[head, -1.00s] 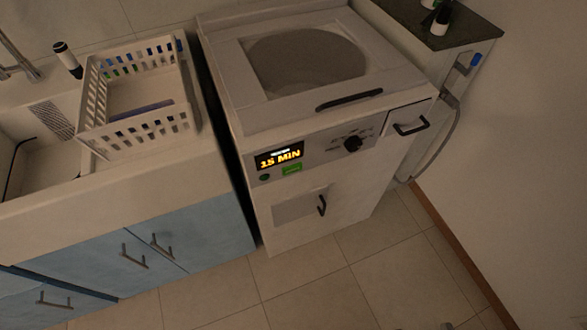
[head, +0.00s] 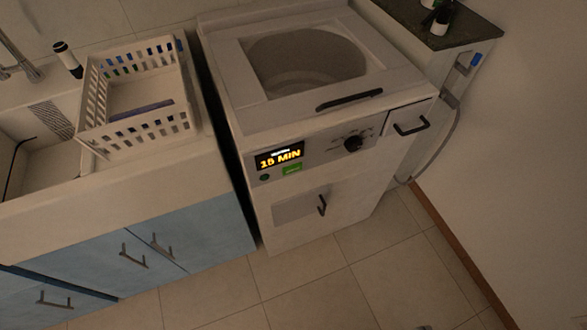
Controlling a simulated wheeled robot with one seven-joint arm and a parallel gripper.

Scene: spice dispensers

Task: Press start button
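A white top-loading washing machine (head: 235,115) stands in the middle of the head view. Its front panel carries a lit display (head: 279,159) reading "15 MIN" in yellow. Just below the display is a green rectangular button (head: 292,169), with a small dark round button (head: 265,177) to its left. A black knob (head: 353,144) sits to the right of the display. The round lid window on top looks closed, with a dark handle (head: 349,100) at its front edge. My gripper is not in view.
A sink counter with a white slotted basket (head: 136,148) and blue cabinets (head: 190,240) stands left of the machine. A wall is at right, with a dark-topped cabinet (head: 478,36) behind. The tiled floor (head: 310,290) in front is clear.

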